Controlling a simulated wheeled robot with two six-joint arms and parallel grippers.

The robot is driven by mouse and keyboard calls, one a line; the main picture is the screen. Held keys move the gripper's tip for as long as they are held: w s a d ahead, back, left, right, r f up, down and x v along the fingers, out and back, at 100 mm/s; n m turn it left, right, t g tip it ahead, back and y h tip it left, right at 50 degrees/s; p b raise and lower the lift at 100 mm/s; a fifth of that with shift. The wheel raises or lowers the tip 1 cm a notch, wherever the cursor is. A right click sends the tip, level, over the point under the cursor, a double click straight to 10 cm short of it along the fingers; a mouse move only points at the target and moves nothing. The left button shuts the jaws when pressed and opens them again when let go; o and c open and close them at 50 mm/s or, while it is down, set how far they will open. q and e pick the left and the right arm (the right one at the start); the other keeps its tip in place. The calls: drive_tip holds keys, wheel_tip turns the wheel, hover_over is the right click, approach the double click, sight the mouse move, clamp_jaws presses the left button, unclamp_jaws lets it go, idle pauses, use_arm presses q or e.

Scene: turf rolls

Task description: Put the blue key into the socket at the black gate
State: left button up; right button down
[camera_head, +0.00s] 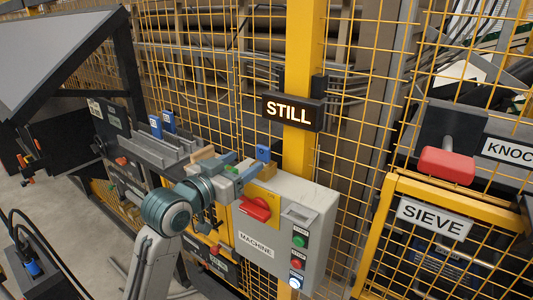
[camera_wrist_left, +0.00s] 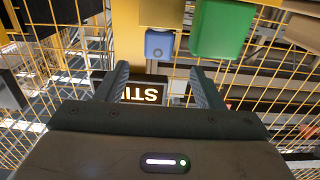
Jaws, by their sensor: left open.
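A blue key (camera_head: 263,153) stands upright at a brass-coloured block (camera_head: 265,174) on top of the grey machine box. It also shows in the left wrist view (camera_wrist_left: 159,44), ahead of the fingers, with a green block (camera_wrist_left: 222,28) beside it. My left gripper (camera_head: 239,168) is open just left of this key, apart from it; nothing is between its fingers in the wrist view (camera_wrist_left: 160,85). Two more blue keys (camera_head: 155,126) (camera_head: 168,121) stand at the grey rack further left. I cannot tell which part is the black gate or its socket. My right gripper is not in view.
The grey machine box (camera_head: 308,215) carries a red handle (camera_head: 256,208) and several buttons. A yellow post (camera_head: 298,160) with a lit STILL sign (camera_head: 292,111) stands behind. Yellow mesh fencing closes the back. A SIEVE sign (camera_head: 435,217) and red-ended handle (camera_head: 447,163) are at right.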

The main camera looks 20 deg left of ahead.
sight(262, 150)
use_arm(q)
drive_tip(key=shift+p+x, duration=0.3)
drive_tip(key=shift+x, duration=0.8)
drive_tip(key=shift+w+d+r, duration=0.15)
drive_tip(key=shift+w+d, duration=0.15)
drive_tip(key=shift+w, duration=0.2)
drive_tip(key=p+x, duration=0.3)
drive_tip(key=x, duration=0.1)
drive_tip(key=shift+w+d, duration=0.1)
drive_tip(key=shift+w, duration=0.05)
drive_tip(key=shift+w+d, duration=0.15)
drive_tip(key=shift+w, duration=0.15)
drive_tip(key=shift+c, duration=0.4)
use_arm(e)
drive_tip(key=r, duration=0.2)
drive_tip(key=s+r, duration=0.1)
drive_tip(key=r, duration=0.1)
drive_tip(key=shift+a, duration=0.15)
use_arm(q)
drive_tip(key=c, duration=1)
